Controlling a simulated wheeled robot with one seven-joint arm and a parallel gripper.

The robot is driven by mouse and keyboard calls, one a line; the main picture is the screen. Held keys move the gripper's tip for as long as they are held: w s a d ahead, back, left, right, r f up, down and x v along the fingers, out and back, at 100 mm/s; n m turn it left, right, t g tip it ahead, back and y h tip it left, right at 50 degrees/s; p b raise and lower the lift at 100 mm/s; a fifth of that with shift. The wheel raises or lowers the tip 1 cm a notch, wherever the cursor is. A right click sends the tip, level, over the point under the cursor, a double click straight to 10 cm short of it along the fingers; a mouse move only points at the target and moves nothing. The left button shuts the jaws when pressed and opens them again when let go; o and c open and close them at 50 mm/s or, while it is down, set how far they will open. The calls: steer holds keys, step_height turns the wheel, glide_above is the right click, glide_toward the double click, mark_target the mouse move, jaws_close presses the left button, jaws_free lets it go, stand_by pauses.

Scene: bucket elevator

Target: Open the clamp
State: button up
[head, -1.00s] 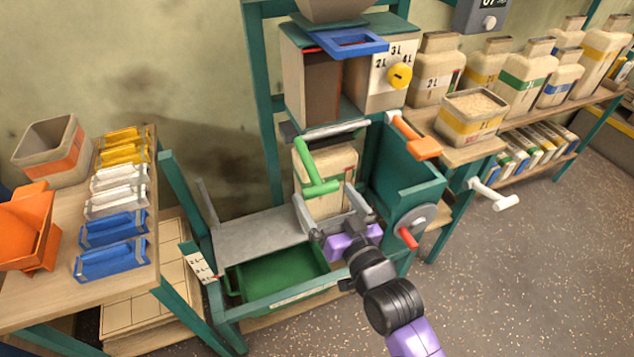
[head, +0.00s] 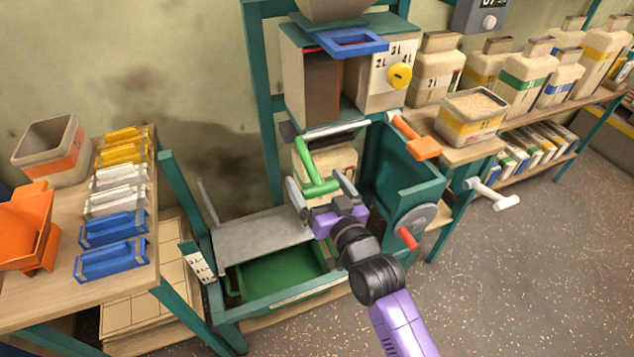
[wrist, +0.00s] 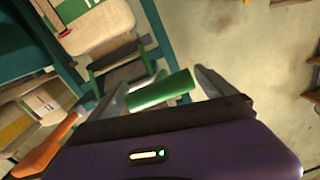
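A green T-shaped handle (head: 318,180), which seems to be the clamp's lever, hangs at the front of the machine under the hopper box, before a beige container (head: 340,160). My gripper (head: 320,184) is at the handle's crossbar with its two fingers spread wide. In the wrist view the green crossbar (wrist: 160,91) lies between the two fingers of my gripper (wrist: 160,80), running from near one finger towards the other. I cannot tell whether it touches either finger. The clamp's jaw is not clearly visible.
An orange handle (head: 415,137) sticks out to the right, above a green side panel and a grey wheel (head: 413,226) with a red knob. A grey shelf (head: 262,240) and green tray (head: 285,272) lie below left. A blue frame (head: 345,41) is above.

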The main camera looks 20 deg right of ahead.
steer(key=c, duration=0.5)
steer(key=r+g+p, duration=0.1)
steer(key=r+p, duration=0.1)
steer(key=p, duration=0.2)
steer(key=shift+s+a+p, duration=0.1)
steer(key=shift+s+p, duration=0.05)
steer(key=shift+p, duration=0.25)
step_height(320, 180, up, 2)
steer(key=g+p, duration=0.2)
steer(key=p, duration=0.5)
steer(key=shift+r, duration=0.2)
steer(key=shift+w+r+p, duration=0.2)
steer(key=shift+r+p, duration=0.9)
steer(key=shift+r, duration=0.2)
steer(key=shift+w+r+p, duration=0.35)
steer(key=shift+r+p, duration=0.1)
steer(key=shift+r, duration=0.45)
steer(key=shift+a, duration=0.1)
